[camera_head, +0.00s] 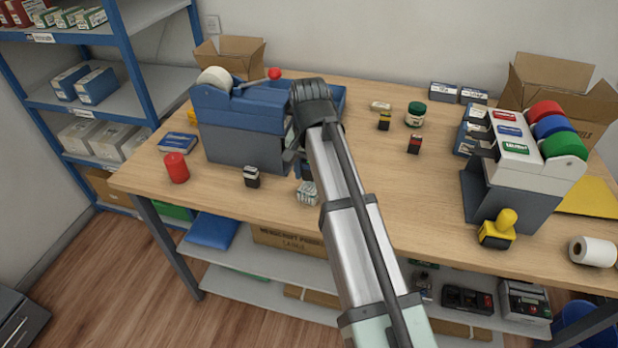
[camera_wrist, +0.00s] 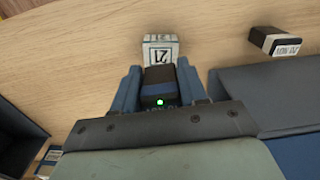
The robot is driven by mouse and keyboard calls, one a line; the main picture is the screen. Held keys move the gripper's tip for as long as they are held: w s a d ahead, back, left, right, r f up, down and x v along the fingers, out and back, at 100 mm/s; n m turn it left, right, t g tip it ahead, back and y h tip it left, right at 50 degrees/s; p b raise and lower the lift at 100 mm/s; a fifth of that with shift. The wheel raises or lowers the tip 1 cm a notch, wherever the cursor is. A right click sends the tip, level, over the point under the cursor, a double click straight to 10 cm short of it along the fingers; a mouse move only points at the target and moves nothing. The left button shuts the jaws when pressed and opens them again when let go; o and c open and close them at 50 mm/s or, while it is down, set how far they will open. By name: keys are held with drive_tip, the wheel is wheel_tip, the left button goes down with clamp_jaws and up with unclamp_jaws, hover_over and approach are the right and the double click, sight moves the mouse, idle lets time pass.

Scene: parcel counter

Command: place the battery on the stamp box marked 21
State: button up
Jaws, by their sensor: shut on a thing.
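My gripper (camera_wrist: 160,84) is shut on the battery (camera_wrist: 158,88), a dark block with a blue band, held between its two blue fingers. The stamp box marked 21 (camera_wrist: 161,52) is small and whitish, with black print, and stands on the table just beyond the fingertips in the wrist view. The battery's far end overlaps the box's near edge in that picture; I cannot tell whether they touch. In the head view the box (camera_head: 307,194) is just below my gripper (camera_head: 304,170), and my arm hides most of the battery.
A dark block with a white label (camera_wrist: 276,41) stands near the box; it also shows in the head view (camera_head: 251,177). A blue-grey dispenser (camera_head: 240,140) stands behind it. A red cylinder (camera_head: 176,167) is at left.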

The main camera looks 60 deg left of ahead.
drive_tip(key=shift+f, duration=1.3)
drive_tip(key=shift+f, duration=0.15)
drive_tip(key=o, duration=1.1)
wheel_tip(320, 180, up, 12)
drive_tip(key=shift+r, duration=0.15)
